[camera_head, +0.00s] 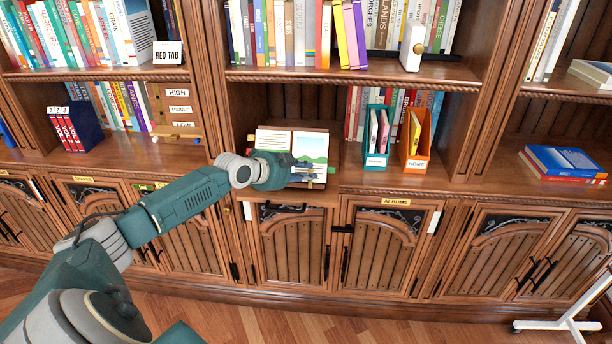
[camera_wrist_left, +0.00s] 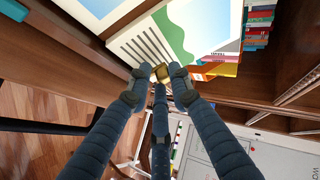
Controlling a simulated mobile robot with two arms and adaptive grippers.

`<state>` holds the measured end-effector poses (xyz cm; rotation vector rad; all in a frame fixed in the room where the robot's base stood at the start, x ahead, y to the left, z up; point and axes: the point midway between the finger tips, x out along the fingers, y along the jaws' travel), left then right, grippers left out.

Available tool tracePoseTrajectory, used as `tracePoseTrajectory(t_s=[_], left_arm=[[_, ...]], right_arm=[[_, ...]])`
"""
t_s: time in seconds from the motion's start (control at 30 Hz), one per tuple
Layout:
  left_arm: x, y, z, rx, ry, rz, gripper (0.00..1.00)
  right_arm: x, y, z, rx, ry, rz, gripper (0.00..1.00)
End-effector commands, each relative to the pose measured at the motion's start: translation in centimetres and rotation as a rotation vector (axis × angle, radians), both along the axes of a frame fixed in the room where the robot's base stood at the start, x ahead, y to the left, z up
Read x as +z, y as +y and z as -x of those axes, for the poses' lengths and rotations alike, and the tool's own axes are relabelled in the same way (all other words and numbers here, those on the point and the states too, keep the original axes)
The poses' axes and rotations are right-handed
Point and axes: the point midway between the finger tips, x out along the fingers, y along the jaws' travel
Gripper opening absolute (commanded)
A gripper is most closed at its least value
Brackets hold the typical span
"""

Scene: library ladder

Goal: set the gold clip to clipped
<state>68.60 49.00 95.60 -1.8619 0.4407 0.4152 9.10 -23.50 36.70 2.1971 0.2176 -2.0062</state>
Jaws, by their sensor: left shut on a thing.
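The gold clip (camera_wrist_left: 162,72) shows in the left wrist view at the lower edge of an open book's page, between my fingertips. My left gripper (camera_wrist_left: 160,78) is shut on the clip, with a finger on each side and a third below. In the head view my left gripper (camera_head: 303,172) is at the front of the open book (camera_head: 311,146), on the middle shelf. The gripper and wrist hide the book's lower left part there. I cannot tell whether the clip grips the page. My right gripper is out of view.
Right of the book stand a teal file holder (camera_head: 377,160) and an orange one (camera_head: 415,160). Cabinet doors with dark handles (camera_head: 283,208) lie below the shelf.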

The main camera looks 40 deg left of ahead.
Motion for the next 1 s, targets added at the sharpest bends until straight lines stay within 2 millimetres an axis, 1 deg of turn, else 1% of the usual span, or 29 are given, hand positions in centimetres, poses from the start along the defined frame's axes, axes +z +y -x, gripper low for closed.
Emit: tracePoseTrajectory(t_s=[0.03,0.43,0.47,0.5,0.53,1.0], left_arm=[[0.85,-0.25,-0.31,0.002,-0.021,0.012,0.0],[1.09,-0.13,-0.35,0.005,-0.027,0.013,0.0],[1.1,-0.12,-0.36,0.006,-0.028,0.013,0.22],[1.12,-0.11,-0.36,0.006,-0.028,0.013,0.3],[1.11,-0.08,-0.36,0.005,-0.028,0.012,0.33],[0.55,0.2,0.17,0.007,-0.013,0.003,0.33]], right_arm=[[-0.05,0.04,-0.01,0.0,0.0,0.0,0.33],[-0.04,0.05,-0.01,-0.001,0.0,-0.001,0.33],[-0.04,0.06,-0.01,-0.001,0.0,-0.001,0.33],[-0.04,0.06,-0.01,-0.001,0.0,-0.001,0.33],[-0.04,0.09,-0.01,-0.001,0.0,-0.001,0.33],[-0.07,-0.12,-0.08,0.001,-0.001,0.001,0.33]])
